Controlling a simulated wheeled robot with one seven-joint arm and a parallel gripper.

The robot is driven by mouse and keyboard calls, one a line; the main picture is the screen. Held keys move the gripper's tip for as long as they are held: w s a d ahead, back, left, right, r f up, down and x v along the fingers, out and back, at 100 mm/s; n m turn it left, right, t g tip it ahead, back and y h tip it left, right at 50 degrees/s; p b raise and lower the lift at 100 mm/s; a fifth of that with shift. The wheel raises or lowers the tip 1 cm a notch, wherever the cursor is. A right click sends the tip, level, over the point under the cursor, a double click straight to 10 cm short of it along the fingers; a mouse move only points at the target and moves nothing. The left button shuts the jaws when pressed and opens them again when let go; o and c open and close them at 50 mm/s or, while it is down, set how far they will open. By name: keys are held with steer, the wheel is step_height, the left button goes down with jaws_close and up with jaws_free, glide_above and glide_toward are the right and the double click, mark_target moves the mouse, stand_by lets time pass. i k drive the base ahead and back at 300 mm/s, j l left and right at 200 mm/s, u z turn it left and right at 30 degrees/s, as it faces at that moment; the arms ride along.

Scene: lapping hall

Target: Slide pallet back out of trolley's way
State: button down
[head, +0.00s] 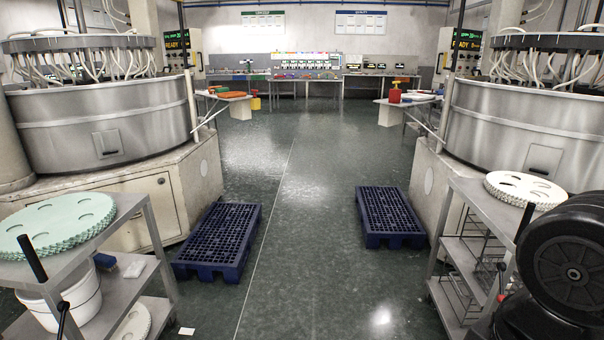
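Two dark blue grid-topped pallets lie flat on the floor. The left pallet (218,240) sits by the base of the left machine, slightly angled, just beyond the left trolley. The right pallet (390,215) lies by the base of the right machine, just beyond the right trolley. The left steel trolley (128,290) carries pale green toothed discs and a white bucket. The right steel trolley (472,198) carries white toothed discs on top and wire baskets below. I cannot tell which pallet or trolley is meant. My gripper is not in view; a black part of my arm covers the lower right.
A large round steel machine stands at the left (100,125) and another at the right (530,125). A clear green floor aisle (300,240) runs between the pallets to the far benches (305,80). A small white piece (186,331) lies on the floor near the left trolley.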

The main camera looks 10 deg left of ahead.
mark_target(223, 239)
steer(key=i+u, duration=0.2)
steer(key=i, duration=0.3)
steer(key=i+u, duration=0.15)
steer(key=i, duration=0.35)
steer(key=i+u, duration=0.2)
steer(key=i, duration=0.3)
steer(key=i+l+u, duration=0.2)
steer(key=i, duration=0.3)
steer(key=i+j+u, duration=0.2)
steer(key=i+u, duration=0.2)
steer(key=i, duration=0.35)
steer(key=i+u, duration=0.35)
steer(key=i, duration=0.35)
steer(key=i+j+z, duration=0.1)
steer(key=i, duration=0.3)
steer(key=i+j+z, duration=0.1)
steer(key=i+j, duration=0.2)
steer(key=i, duration=0.1)
